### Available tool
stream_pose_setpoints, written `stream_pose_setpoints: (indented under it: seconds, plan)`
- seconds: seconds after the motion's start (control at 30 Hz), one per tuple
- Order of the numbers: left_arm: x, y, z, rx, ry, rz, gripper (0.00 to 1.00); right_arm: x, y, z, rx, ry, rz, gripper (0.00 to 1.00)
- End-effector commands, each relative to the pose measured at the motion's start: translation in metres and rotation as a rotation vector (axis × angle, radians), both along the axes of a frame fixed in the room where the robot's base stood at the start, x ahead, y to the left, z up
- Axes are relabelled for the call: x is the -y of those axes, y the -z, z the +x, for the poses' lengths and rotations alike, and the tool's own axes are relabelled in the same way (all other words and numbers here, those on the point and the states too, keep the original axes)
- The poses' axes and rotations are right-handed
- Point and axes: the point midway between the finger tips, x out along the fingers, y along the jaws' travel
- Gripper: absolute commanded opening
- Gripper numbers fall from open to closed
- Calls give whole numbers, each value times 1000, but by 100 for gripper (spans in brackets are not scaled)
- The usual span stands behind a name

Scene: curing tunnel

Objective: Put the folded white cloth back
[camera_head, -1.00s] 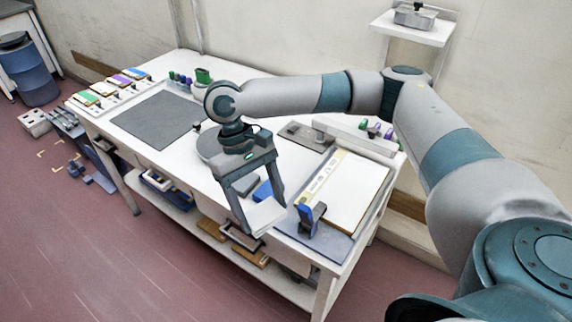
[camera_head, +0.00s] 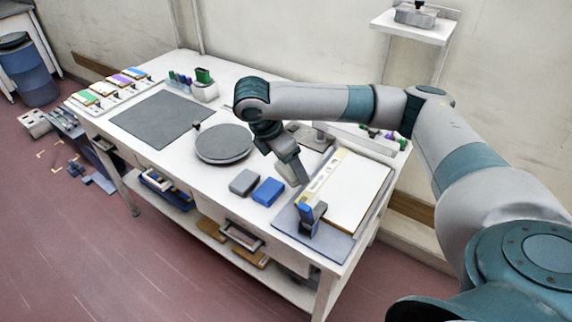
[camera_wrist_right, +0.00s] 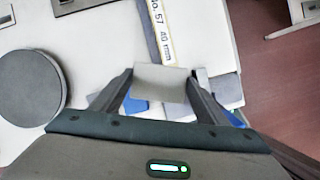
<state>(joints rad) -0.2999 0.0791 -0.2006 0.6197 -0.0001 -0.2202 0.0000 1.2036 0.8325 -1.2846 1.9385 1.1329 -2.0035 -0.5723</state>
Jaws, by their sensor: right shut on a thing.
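In the head view my right gripper (camera_head: 292,172) hangs over the table, between the round grey disc and the board with the yellow strip. There the cloth is mostly hidden by the finger, and I cannot tell whether it touches the tabletop. My left gripper is not in view.
A grey block (camera_head: 244,182) and a blue block (camera_head: 268,191) lie before the round disc (camera_head: 223,148). A white board (camera_head: 358,195) with a yellow-edged strip lies right, beside a dark blue upright piece (camera_head: 306,216). A grey mat (camera_head: 162,119) lies left.

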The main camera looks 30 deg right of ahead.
Motion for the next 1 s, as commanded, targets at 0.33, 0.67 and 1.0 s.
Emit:
stream_pose_setpoints:
  seconds: [0.33,0.67,1.0]
  plan:
    - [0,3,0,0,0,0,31,42,-5,14,-1,-336,0,47]
    - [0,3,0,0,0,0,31,48,-7,17,-2,-389,1,47]
    - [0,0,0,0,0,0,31,49,-2,25,-3,-385,2,47]
